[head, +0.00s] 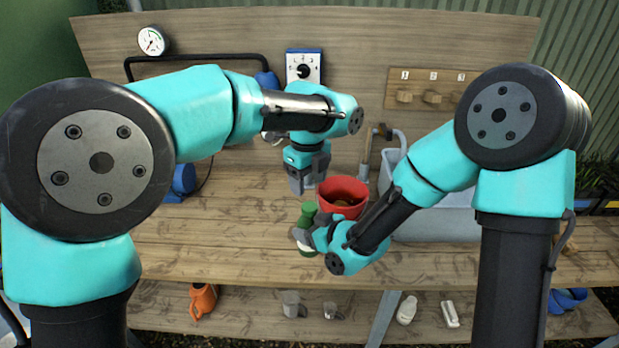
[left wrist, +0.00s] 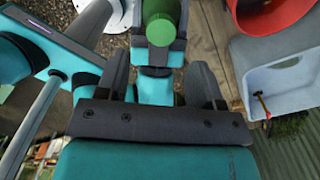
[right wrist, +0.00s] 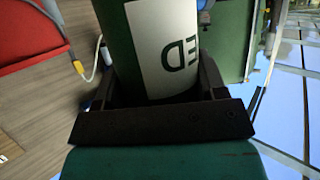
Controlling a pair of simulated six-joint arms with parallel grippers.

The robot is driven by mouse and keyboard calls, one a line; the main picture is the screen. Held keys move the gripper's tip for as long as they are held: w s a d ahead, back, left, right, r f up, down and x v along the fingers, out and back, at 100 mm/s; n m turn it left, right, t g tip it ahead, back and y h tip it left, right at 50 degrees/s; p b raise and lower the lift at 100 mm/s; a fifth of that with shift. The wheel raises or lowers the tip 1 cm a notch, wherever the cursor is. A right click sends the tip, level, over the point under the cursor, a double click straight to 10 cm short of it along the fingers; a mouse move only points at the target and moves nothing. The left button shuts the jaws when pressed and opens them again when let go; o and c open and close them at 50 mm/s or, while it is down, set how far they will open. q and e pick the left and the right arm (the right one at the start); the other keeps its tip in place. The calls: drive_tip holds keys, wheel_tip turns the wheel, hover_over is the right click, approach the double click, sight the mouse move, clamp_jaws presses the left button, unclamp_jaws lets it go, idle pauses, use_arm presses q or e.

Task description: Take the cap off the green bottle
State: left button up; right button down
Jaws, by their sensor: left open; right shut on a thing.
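The green bottle (head: 308,217) is upright or nearly so in the middle of the head view, with a white label (right wrist: 172,45) in the right wrist view. My right gripper (head: 304,236) is shut around its labelled body, fingers on both sides. In the left wrist view the bottle's round green cap (left wrist: 160,32) faces the camera. My left gripper (head: 309,190) is open and empty just above the bottle top, pointing down, apart from the cap. Its spread fingers (left wrist: 158,75) show in the left wrist view. Whether the bottle's base touches the bench is unclear.
A red pot (head: 344,190) stands just right of the bottle. An orange watering can (head: 202,299) and small items lie on the lower shelf.

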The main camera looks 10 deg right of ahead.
sight(310, 206)
use_arm(q)
drive_tip(key=shift+d+r, duration=0.2)
drive_tip(key=shift+r, duration=0.1)
drive_tip(key=shift+f, duration=4.05)
drive_tip(key=c, duration=0.9)
drive_tip(key=o, duration=1)
